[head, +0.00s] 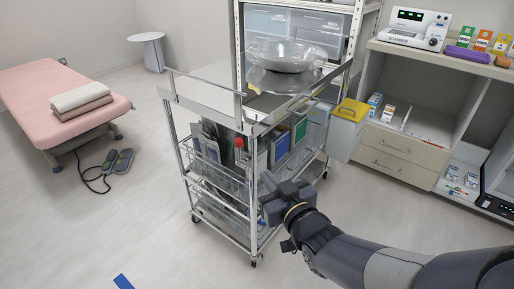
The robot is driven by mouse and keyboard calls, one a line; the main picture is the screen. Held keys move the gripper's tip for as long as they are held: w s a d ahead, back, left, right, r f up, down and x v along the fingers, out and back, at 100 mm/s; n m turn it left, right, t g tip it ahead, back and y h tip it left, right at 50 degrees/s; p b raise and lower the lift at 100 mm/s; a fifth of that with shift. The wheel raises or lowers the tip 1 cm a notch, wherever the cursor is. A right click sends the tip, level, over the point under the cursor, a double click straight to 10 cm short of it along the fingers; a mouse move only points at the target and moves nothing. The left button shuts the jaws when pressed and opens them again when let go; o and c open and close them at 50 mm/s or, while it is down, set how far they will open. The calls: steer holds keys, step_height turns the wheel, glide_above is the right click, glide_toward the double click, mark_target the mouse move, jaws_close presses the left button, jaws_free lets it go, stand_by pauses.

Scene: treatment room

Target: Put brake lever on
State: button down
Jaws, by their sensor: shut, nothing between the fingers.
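A metal trolley (178,98) with wire baskets stands in the middle of the head view. Its casters are small and dark: the front caster (253,263) is at the bottom of the near post, and the left caster (195,218) is farther back. The brake lever is too small to make out on either one. My gripper (268,181) is shut and empty. In the picture it overlaps the right side of the trolley's baskets, well above the front caster. I cannot tell whether it touches the trolley.
Shelving (405,165) stands at the right. A pink treatment bed (60,105) and foot pedals (118,161) are at the left. The floor in front is mostly clear.

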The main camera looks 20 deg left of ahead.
mark_target(240, 144)
steer(key=shift+a, duration=0.1)
steer(key=b+x, duration=0.1)
steer(key=x, duration=1.3)
steer(key=shift+b, duration=0.35)
steer(key=shift+r, duration=0.1)
